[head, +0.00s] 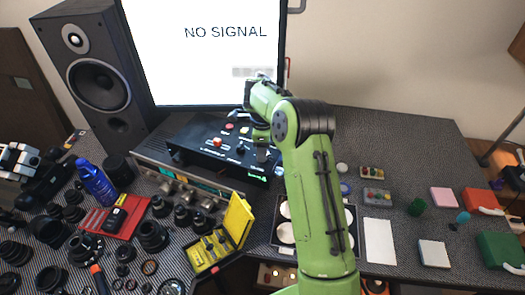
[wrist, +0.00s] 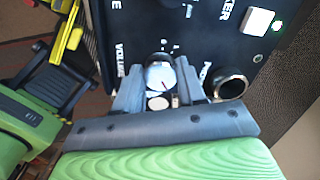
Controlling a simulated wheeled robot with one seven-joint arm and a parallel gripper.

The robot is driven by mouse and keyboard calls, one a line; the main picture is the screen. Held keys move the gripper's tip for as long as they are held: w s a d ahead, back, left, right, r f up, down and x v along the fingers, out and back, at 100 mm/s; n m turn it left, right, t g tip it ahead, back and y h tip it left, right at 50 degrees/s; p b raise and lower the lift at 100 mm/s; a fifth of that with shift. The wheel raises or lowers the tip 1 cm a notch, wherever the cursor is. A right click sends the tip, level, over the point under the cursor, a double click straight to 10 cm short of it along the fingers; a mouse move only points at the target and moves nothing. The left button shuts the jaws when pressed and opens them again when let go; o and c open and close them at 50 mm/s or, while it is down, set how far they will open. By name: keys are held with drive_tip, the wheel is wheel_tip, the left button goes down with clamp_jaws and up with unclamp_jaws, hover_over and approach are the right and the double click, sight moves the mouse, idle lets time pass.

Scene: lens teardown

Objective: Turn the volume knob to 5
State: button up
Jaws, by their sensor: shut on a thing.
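The volume knob (wrist: 160,76) is a round knob with a pale silver top and a short red pointer line. In the wrist view the line points to the lower right of the picture. The word VOLUME is printed left of it on the black control box (wrist: 205,25); the scale numbers are too small to read. My gripper (wrist: 158,82) is shut on the knob, one finger on each side. In the head view my gripper (head: 262,155) is at the right end of the black box (head: 205,135), and the arm hides the knob there.
In the wrist view, a dark round socket or knob (wrist: 231,86) sits just right of the right finger, and a lit white-green button (wrist: 260,21) is above it. The box stands on a silver device (head: 165,160) before the monitor (head: 200,60). A yellow case (head: 238,218) is near.

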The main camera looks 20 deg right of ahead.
drive_tip(key=shift+r+m, duration=0.1)
drive_tip(key=shift+m, duration=0.2)
drive_tip(key=o, duration=1.1)
drive_tip(key=shift+c, duration=0.2)
wheel_tip(320, 180, up, 16)
drive_tip(key=p, duration=0.4)
drive_tip(key=shift+f, duration=0.2)
